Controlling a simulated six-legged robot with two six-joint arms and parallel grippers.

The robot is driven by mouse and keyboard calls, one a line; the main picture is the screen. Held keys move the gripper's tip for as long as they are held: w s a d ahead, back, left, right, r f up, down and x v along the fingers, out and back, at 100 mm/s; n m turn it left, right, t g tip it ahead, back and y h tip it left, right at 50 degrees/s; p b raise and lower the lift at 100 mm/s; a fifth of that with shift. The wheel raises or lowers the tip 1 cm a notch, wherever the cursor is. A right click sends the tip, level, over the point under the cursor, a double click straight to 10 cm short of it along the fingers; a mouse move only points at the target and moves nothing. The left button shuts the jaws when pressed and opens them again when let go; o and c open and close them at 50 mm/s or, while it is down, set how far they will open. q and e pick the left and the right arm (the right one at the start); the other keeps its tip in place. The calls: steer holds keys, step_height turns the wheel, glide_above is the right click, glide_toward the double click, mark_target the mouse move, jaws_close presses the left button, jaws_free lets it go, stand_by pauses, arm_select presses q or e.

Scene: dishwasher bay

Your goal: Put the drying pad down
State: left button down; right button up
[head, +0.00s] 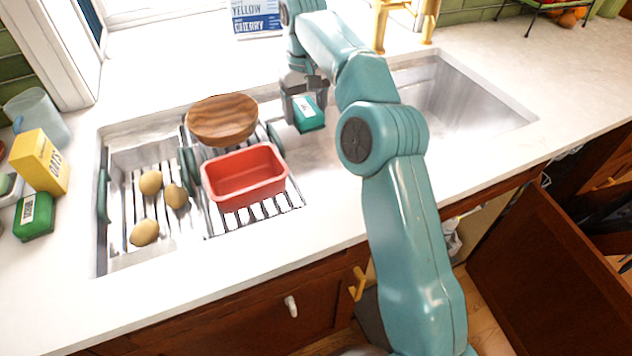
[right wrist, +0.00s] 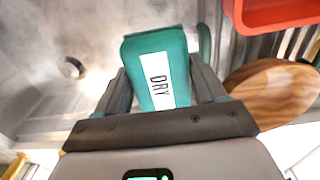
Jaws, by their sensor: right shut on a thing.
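The drying pad (head: 312,119) is a teal-green block with a white label. Its label reads "DRY" in the right wrist view (right wrist: 156,50). My right gripper (head: 305,103) has its two fingers on either side of the pad and is shut on it. It holds the pad over the sink (head: 480,95), just right of the wooden bowl and the racks. In the right wrist view the fingers (right wrist: 160,88) flank the pad, with the metal basin behind it. I cannot tell whether the pad touches the sink. My left gripper is not in view.
A wooden bowl (head: 222,120) and a red tub (head: 245,178) sit on a rack. Several potatoes (head: 175,196) lie on the left rack (head: 120,215). A yellow box (head: 40,162) and a green block (head: 34,217) stand on the left counter. The basin's right side is clear.

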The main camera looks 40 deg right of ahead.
step_height(320, 180, down, 9)
steer(key=b, duration=0.7)
glide_above(309, 199)
step_height(309, 199, down, 13)
steer(key=shift+r, duration=0.1)
step_height(309, 199, down, 6)
steer(key=shift+f, duration=0.15)
steer(key=shift+f, duration=0.15)
steer(key=o, duration=0.9)
